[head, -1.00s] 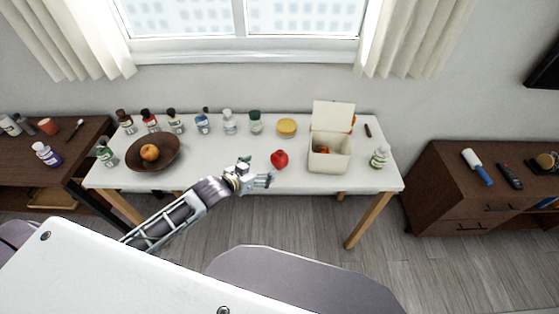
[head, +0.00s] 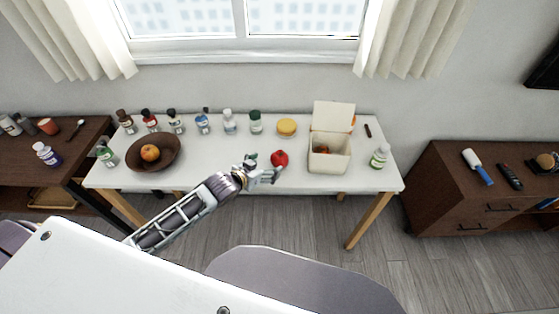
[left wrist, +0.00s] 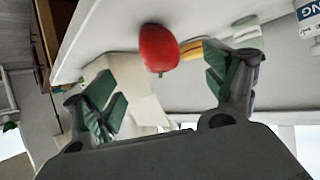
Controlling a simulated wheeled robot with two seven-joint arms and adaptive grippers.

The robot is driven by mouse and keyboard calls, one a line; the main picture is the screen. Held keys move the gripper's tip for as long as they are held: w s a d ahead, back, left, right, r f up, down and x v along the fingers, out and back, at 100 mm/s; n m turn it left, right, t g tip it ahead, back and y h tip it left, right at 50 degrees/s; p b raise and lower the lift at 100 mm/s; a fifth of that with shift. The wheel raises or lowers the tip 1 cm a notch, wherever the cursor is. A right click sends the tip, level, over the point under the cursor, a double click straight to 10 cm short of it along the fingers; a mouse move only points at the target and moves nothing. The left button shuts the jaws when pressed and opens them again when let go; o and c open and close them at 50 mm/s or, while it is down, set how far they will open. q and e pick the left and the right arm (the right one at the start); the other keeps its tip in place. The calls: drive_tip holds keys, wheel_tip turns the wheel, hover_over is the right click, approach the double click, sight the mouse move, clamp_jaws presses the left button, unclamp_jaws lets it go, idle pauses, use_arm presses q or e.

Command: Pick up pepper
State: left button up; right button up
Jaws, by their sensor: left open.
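The red pepper (head: 279,158) sits on the white table (head: 220,178), near its middle. My left gripper (head: 271,170) is just in front of it in the head view, slightly to the left. In the left wrist view the pepper (left wrist: 159,48) shows beyond and between the two green-padded fingertips (left wrist: 160,88). The fingers are spread apart and nothing is between them. The pepper looks apart from both pads. My right gripper is not in view.
A cream box with an open lid (head: 329,160) stands right of the pepper. A yellow round item (head: 287,127) and several bottles line the back. A brown bowl (head: 153,154) holds fruit at left.

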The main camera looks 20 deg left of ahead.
sight(279, 158)
use_arm(q)
drive_tip(key=shift+x, duration=2.5)
drive_tip(key=shift+x, duration=2.55)
drive_tip(key=shift+r, duration=0.1)
drive_tip(key=shift+c, duration=0.3)
drive_tip(key=c, duration=1.1)
drive_tip(key=shift+r, duration=0.2)
wheel_tip(279, 158, up, 10)
drive_tip(key=shift+f, duration=0.15)
drive_tip(key=shift+w, duration=0.1)
